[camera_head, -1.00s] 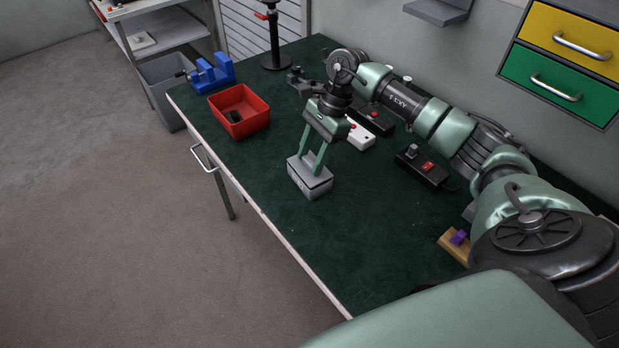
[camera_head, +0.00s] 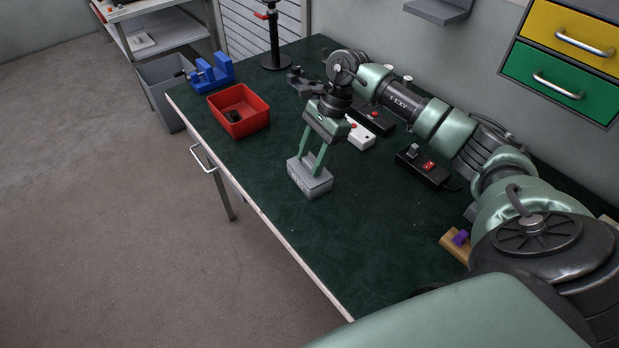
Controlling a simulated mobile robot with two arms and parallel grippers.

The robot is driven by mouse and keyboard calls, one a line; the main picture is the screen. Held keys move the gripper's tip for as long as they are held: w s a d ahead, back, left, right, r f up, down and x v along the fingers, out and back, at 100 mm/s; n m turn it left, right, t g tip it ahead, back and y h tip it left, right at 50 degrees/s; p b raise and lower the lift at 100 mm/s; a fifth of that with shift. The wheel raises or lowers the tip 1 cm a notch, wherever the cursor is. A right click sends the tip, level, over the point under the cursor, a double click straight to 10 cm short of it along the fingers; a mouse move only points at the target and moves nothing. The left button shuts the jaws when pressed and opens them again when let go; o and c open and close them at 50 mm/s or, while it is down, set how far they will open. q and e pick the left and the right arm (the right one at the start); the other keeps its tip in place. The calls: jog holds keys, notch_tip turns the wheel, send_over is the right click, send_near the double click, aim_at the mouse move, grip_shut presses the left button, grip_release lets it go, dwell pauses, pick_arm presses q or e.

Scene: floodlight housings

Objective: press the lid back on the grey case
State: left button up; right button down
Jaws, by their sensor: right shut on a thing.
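The grey case (camera_head: 304,183) sits on the green bench top, near its front edge. Its lid (camera_head: 322,180) is the lighter grey top and lies over the case. Whether the lid is fully down all round is too small to tell. My right gripper (camera_head: 309,166) points down from above, with its two green fingers shut on the lid. The fingertips hide part of the lid's top. My left gripper is not in view.
A red bin (camera_head: 240,121) with a dark thing inside and a blue vise (camera_head: 212,74) stand to the left. Behind are a white box with a red button (camera_head: 361,136) and a black switch box (camera_head: 424,168). Bench top (camera_head: 290,240) in front is clear.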

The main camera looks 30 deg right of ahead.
jog(key=shift+f, duration=0.15)
jog(key=c, duration=0.6)
grip_release()
